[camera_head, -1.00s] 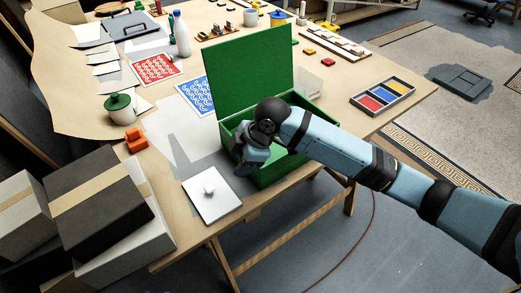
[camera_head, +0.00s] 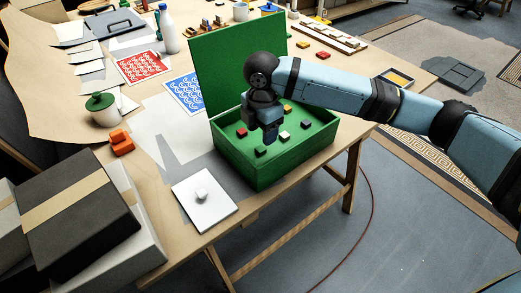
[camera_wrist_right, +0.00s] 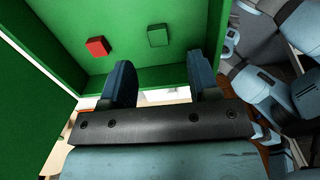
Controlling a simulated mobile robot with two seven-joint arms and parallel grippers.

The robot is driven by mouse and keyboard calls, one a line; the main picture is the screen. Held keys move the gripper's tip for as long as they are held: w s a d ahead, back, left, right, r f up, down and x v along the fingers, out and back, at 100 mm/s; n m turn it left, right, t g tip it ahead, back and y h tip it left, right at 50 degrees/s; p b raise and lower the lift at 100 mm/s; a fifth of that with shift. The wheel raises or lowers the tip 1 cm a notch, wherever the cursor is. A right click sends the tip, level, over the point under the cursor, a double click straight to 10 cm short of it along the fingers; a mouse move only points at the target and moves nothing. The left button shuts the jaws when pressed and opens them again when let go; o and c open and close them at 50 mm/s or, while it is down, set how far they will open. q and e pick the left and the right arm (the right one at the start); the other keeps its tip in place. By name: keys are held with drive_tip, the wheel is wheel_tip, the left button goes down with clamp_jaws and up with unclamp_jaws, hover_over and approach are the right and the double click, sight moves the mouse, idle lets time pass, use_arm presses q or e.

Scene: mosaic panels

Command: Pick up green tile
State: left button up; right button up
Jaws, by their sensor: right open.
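The green tile (camera_wrist_right: 158,35) lies on the green floor of the open box in the right wrist view, beyond my fingertips. My right gripper (camera_head: 269,137) points down over the green box (camera_head: 262,178) in the head view. In the right wrist view its two blue fingers (camera_wrist_right: 164,78) are apart with nothing between them, and the green tile shows between and past their tips. My left gripper is in neither view.
Several tiles, including a yellow one (camera_head: 287,109) and a dark one (camera_head: 305,124), are spread in the box. Its raised lid (camera_head: 225,65) stands behind. A white plate with a knob (camera_head: 204,201) lies in front left. Blue (camera_head: 186,92) and red patterned cards (camera_head: 138,67) lie farther left.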

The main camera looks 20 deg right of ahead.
sight(262, 147)
drive_tip(key=shift+w+d+f, duration=0.1)
drive_tip(key=shift+f, duration=1.4)
drive_tip(key=shift+w+d+f, duration=0.1)
drive_tip(key=shift+f, duration=1.4)
drive_tip(key=c, duration=1)
